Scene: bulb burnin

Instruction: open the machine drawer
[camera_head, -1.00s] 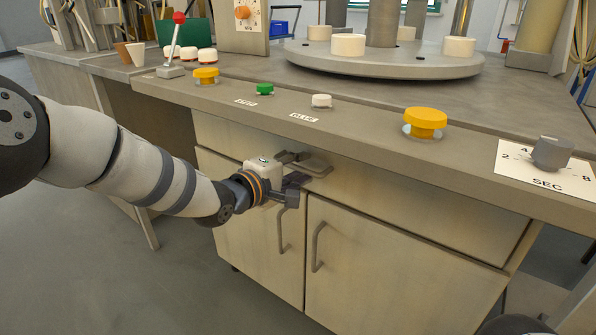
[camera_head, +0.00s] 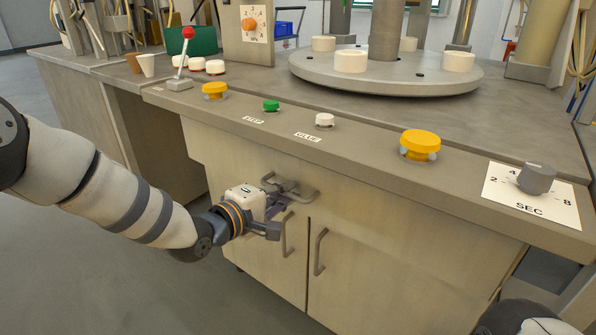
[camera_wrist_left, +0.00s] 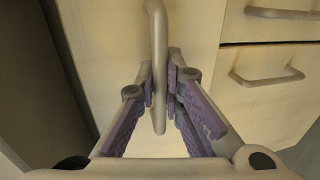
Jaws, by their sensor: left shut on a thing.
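The machine drawer (camera_head: 400,210) is the wide pale front under the worktop, above two cupboard doors. It appears to stand out a little past the doors, though its inside is hidden under the worktop. Its grey bar handle (camera_head: 304,194) is partly hidden by my left gripper (camera_head: 276,208). In the left wrist view the handle (camera_wrist_left: 158,45) runs between the two purple-padded fingers of the gripper (camera_wrist_left: 162,92), which are shut on it. My right gripper is out of view.
Cupboard door handles (camera_head: 319,252) sit just below the drawer. The worktop above carries yellow buttons (camera_head: 420,143), a green button (camera_head: 271,105), a white button (camera_head: 324,120), a grey dial (camera_head: 536,178) and a red-tipped lever (camera_head: 187,33). The floor at the left front is clear.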

